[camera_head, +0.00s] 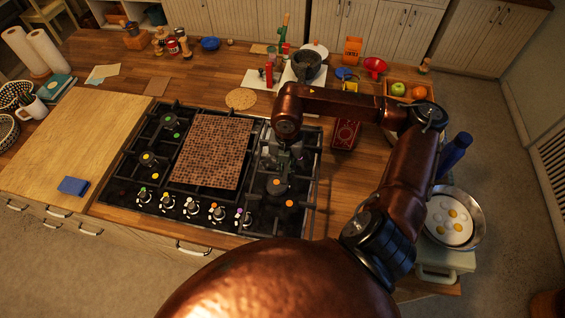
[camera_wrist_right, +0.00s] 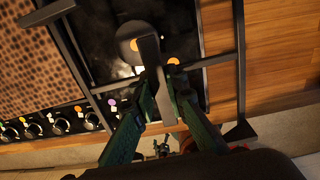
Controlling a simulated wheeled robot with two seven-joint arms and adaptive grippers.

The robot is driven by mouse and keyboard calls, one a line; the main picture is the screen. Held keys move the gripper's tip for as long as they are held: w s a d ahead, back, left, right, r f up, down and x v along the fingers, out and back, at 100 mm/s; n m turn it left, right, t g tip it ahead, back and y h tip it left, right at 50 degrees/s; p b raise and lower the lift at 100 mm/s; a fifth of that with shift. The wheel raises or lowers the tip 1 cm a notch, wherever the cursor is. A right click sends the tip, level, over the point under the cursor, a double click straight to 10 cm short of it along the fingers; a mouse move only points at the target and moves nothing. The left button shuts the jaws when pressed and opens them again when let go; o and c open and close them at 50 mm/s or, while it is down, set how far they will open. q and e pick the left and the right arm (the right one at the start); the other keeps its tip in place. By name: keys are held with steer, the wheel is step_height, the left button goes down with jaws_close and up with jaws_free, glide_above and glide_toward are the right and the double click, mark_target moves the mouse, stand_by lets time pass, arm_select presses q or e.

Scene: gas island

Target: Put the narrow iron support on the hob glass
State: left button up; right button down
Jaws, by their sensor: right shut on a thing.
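The gas hob (camera_head: 150,205) is set in the wooden counter, with its black glass and burners showing. The narrow iron support is a black bar frame in my right gripper (camera_head: 287,158), over the right part of the hob. In the right wrist view the green fingers of the right gripper (camera_wrist_right: 158,95) are shut on a grey bar of the narrow iron support (camera_wrist_right: 240,65). Its right side bar appears over the wood beside the glass (camera_wrist_right: 120,75). The gap under it is hard to judge. My left gripper is not in view.
A brown mosaic board (camera_head: 213,150) lies over the middle of the hob. A red box (camera_head: 345,134) stands just right of the hob. A pan of eggs (camera_head: 452,218) is at the far right. A pale wooden board (camera_head: 75,145) lies left, with a blue sponge (camera_head: 73,186).

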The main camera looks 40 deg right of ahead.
steer(key=shift+w+d+m, duration=0.25)
steer(key=shift+w+m, duration=0.05)
steer(key=w+d+f+p, duration=0.1)
steer(key=w+d+f, duration=0.1)
steer(key=w+f, duration=0.1)
steer(key=w+d+f+p, duration=0.1)
steer(key=w+d+f, duration=0.1)
steer(key=w, duration=0.2)
steer(key=w+d+f+p, duration=0.1)
steer(key=w+d+f, duration=0.2)
steer(key=shift+w+f, duration=0.25)
steer(key=shift+f, duration=0.1)
steer(key=shift+w+d+f+p, duration=0.2)
steer(key=shift+w+f+p, duration=0.1)
steer(key=shift+f, duration=0.15)
step_height(320, 180, down, 3)
steer(key=shift+r+p, duration=0.1)
steer(key=shift+p, duration=0.55)
steer(key=shift+f, duration=0.2)
steer(key=shift+f, duration=0.15)
steer(key=c, duration=1.9)
jaws_free()
steer(key=shift+s, duration=0.1)
steer(key=shift+c, duration=0.2)
